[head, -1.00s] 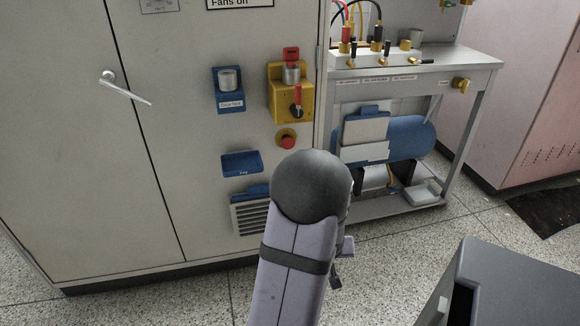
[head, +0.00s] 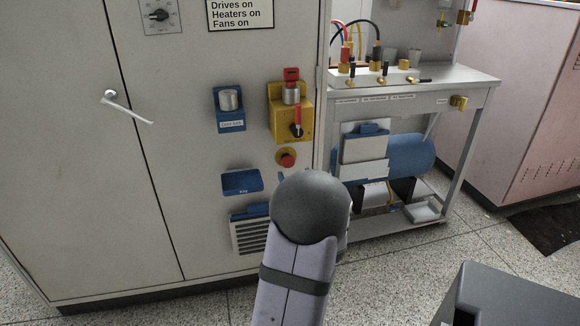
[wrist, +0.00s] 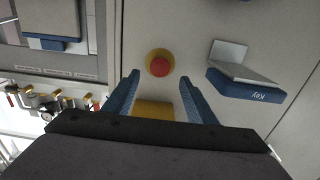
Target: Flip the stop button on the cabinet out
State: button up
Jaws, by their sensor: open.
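The stop button (head: 287,159) is a round red knob on a yellow ring on the grey cabinet front (head: 170,190), below a yellow switch box. In the wrist view, which is upside down, the red button (wrist: 159,67) shows just beyond and between the fingertips. My gripper (wrist: 160,77) is open, with two blue fingers on either side of the view and nothing between them that I can see held. Whether the fingers touch the cabinet cannot be told.
The yellow switch box (head: 291,118) with a red handle sits above the button. A metal bench (head: 420,82) with cables stands at right. A dark box (head: 510,295) is at lower right.

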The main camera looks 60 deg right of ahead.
aim_at(289, 163)
jog(key=b+x, duration=0.1)
jog(key=x, duration=0.6)
jog(key=shift+b, duration=0.4)
jog(key=shift+f, duration=0.1)
jog(key=shift+c, duration=0.2)
grip_shut()
jog(key=shift+p+v, duration=0.3)
jog(key=shift+v, duration=0.5)
jog(key=shift+s+f, duration=0.1)
jog(key=shift+f, duration=0.05)
jog(key=shift+c, duration=1.3)
grip_release()
jog(key=shift+a, duration=0.1)
jog(key=o, duration=0.3)
jog(key=shift+s, duration=0.1)
